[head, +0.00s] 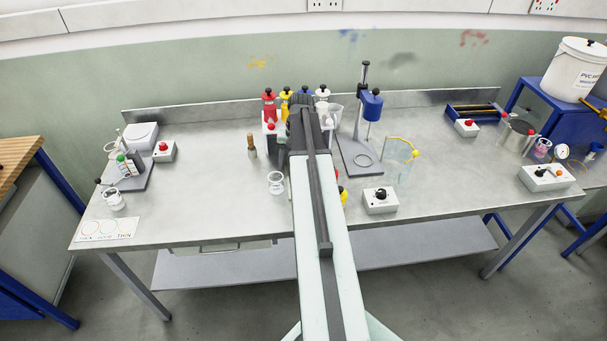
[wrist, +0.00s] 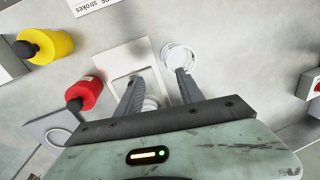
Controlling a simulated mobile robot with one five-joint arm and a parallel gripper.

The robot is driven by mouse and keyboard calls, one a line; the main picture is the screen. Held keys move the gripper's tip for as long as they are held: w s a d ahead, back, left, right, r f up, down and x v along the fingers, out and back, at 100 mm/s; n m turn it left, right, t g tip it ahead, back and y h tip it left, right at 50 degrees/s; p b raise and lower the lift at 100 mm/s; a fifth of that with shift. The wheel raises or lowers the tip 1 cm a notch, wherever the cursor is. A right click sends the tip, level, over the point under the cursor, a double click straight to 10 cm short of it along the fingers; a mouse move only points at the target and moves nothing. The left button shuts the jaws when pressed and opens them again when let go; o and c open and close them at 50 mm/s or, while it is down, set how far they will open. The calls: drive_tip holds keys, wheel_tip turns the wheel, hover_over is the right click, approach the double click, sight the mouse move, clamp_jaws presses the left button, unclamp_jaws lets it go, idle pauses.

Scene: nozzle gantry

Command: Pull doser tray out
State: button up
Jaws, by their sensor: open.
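In the wrist view a pale, flat rectangular tray (wrist: 107,59) with a recessed middle lies below my gripper; I take it for the doser tray. My gripper (wrist: 158,77) is open. Its left fingertip overlaps the tray's right part in the picture, and its right fingertip is near a clear round cup (wrist: 178,54). I cannot tell whether either finger touches anything. A ribbed whitish thing shows between the fingers, partly hidden. A red bottle (wrist: 88,94) and a yellow bottle (wrist: 45,45) are left of the tray. In the head view my arm hides the tray and the fingers.
In the head view, coloured bottles (head: 269,105) stand at the back of the bench. A blue press stand (head: 371,107) is right of my arm, with a clear panel (head: 398,158) and a control box (head: 380,201) nearby. A glass (head: 276,182) stands left of my arm.

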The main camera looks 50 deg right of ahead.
drive_tip(key=s+d+m, duration=0.1)
drive_tip(key=s+d, duration=0.2)
drive_tip(key=d, duration=0.4)
drive_tip(key=f+b, duration=0.2)
drive_tip(key=a+f+b, duration=0.1)
drive_tip(key=f+b, duration=0.2)
drive_tip(key=w+f+b, duration=0.1)
drive_tip(key=f+b, duration=0.1)
drive_tip(key=b, duration=0.1)
drive_tip(key=shift+w+a+f, duration=0.1)
drive_tip(key=shift+a+f, duration=0.25)
drive_tip(key=shift+f, duration=0.05)
drive_tip(key=shift+r, duration=0.1)
clamp_jaws()
idle(0.4)
